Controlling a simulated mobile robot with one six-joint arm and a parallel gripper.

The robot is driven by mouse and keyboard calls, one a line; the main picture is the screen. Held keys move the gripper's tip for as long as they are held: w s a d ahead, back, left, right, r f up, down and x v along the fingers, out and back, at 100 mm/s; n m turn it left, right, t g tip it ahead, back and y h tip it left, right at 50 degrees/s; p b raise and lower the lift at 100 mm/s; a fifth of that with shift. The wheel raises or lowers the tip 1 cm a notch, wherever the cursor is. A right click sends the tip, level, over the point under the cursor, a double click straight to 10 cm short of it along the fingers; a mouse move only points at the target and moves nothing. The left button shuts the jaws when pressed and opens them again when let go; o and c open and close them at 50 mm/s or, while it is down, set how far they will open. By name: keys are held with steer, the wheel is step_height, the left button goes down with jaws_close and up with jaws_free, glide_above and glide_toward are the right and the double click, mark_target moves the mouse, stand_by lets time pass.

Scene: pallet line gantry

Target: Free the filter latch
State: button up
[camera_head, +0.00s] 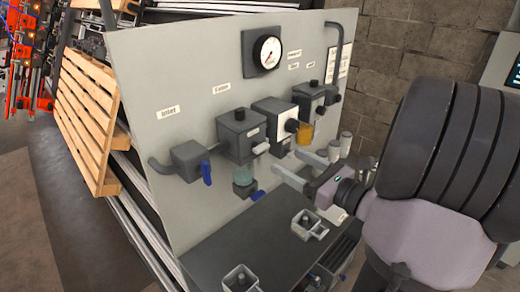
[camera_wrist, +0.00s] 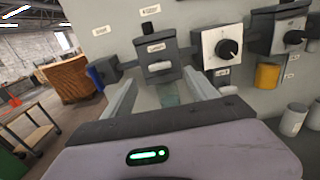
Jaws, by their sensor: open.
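The filter unit (camera_head: 238,136) is a dark grey block on the upright grey panel, with a greenish clear bowl (camera_head: 243,177) below it. A small pale latch (camera_head: 261,148) sits on the front of the block. In the wrist view, the latch (camera_wrist: 160,66) is on the block's lower front and the bowl (camera_wrist: 168,94) hangs beneath, partly hidden. My gripper (camera_head: 291,162) is open and empty, its two pale fingers pointing at the panel. In the wrist view, the fingers (camera_wrist: 158,80) flank the bowl and latch. I see no clear contact.
The inlet valve with a blue handle (camera_head: 206,172) is to the left. A regulator with a black knob (camera_head: 291,125) and an amber bowl (camera_head: 305,134) are to the right. A gauge (camera_head: 267,52) is above. A dark shelf (camera_head: 262,238) with metal holders lies below.

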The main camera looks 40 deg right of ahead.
mark_target(264, 148)
steer(key=w, duration=0.9)
steer(key=shift+a+b, duration=0.3)
steer(key=shift+a, duration=0.1)
steer(key=shift+c, duration=0.2)
steer(key=c, duration=1.3)
